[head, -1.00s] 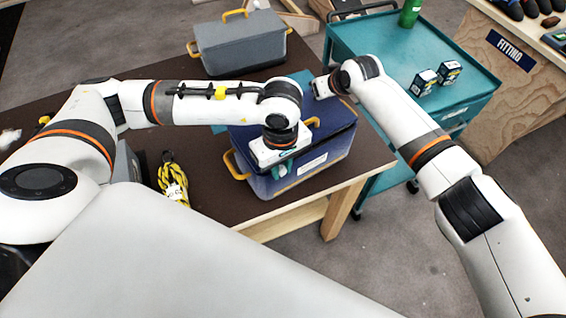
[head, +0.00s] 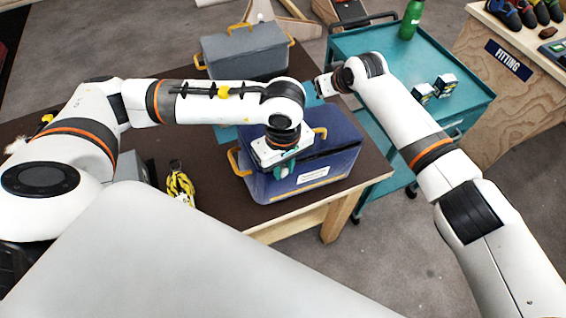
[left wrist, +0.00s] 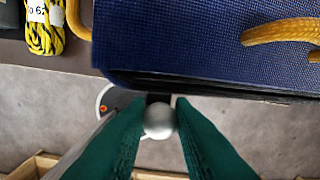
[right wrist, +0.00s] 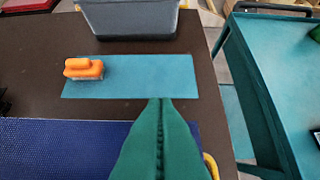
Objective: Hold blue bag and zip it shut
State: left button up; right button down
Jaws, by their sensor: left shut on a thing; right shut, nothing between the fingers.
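The blue bag (head: 345,162) stands upright on the brown table, with yellow handles and a white label on its front. Its blue mesh top fills much of the left wrist view (left wrist: 205,42); a dark strip runs along its edge. My left gripper (head: 281,173) is at the bag's front edge. Its green fingers are shut on a silver ball (left wrist: 159,118), which looks like the zip pull, beside the dark strip. My right gripper (right wrist: 160,101) is shut and empty beyond the bag's far side; in the head view its fingertips are hard to make out.
A grey bag (head: 242,53) stands behind. A teal mat (right wrist: 140,82) with an orange-handled brush (right wrist: 84,69) lies between the bags. Yellow-black rope (head: 180,186) lies left of the blue bag. A teal trolley (head: 450,108) with small boxes and a green bottle stands right.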

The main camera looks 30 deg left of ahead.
pick_arm(q)
jog(key=shift+r, duration=0.4)
pick_arm(e)
jog(key=shift+r, duration=0.45)
pick_arm(q)
jog(key=o, duration=1)
jog(key=shift+f, duration=0.1)
pick_arm(e)
notch_tip(320, 180, down, 4)
jog(key=b, duration=0.3)
jog(key=shift+r, duration=0.25)
pick_arm(q)
notch_tip(320, 180, up, 12)
jog(key=shift+r, duration=0.1)
jog(key=shift+d, duration=0.1)
pick_arm(e)
jog(key=shift+d+f, duration=0.1)
